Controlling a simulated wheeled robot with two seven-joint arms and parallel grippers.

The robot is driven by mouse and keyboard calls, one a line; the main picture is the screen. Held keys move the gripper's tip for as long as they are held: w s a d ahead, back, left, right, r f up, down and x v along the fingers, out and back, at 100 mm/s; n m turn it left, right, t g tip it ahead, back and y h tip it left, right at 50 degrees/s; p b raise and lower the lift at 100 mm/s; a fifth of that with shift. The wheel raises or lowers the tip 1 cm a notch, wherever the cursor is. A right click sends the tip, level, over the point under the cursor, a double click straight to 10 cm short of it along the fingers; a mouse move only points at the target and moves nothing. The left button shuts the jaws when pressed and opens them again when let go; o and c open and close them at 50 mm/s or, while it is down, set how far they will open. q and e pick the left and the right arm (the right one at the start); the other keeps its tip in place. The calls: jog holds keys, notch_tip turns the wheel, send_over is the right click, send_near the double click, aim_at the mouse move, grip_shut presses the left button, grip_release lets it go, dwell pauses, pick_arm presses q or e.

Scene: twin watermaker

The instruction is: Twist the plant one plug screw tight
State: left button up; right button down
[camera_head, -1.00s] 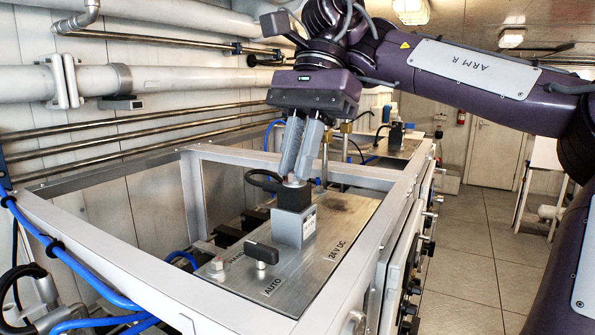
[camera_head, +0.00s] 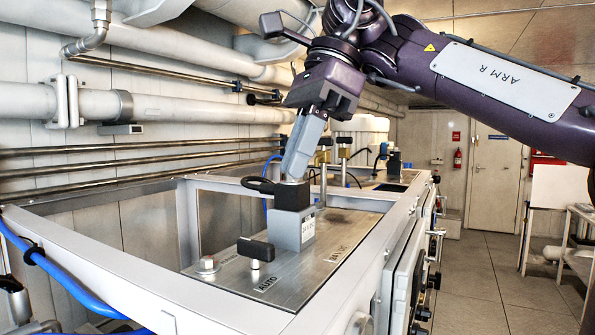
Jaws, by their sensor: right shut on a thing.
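The plant one plug (camera_head: 291,195) is a black block seated on a grey socket box (camera_head: 294,230) on the metal panel. A black cable loops out of its left side. The plug screw is at the top of the plug, mostly hidden by the fingertips. My right gripper (camera_head: 293,176) comes down from above, slightly tilted, and is shut on the plug screw. Its fingers overlap in this view, so they look like one. My left gripper is not in view.
A black AUTO switch handle (camera_head: 255,248) and a bolt (camera_head: 207,265) stand on the panel (camera_head: 285,285) in front of the plug. A light grey frame (camera_head: 350,292) surrounds the panel. A second plug station (camera_head: 394,162) stands farther back. Pipes run along the left wall.

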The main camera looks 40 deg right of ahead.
jog(key=shift+f+m+b, duration=0.2)
jog(key=shift+m+b, duration=0.1)
jog(key=c, duration=1.8)
grip_release()
jog(key=shift+r, duration=0.15)
jog(key=o, duration=0.5)
jog(key=shift+c, duration=0.2)
jog(key=p+v, duration=0.5)
jog(key=v, duration=0.3)
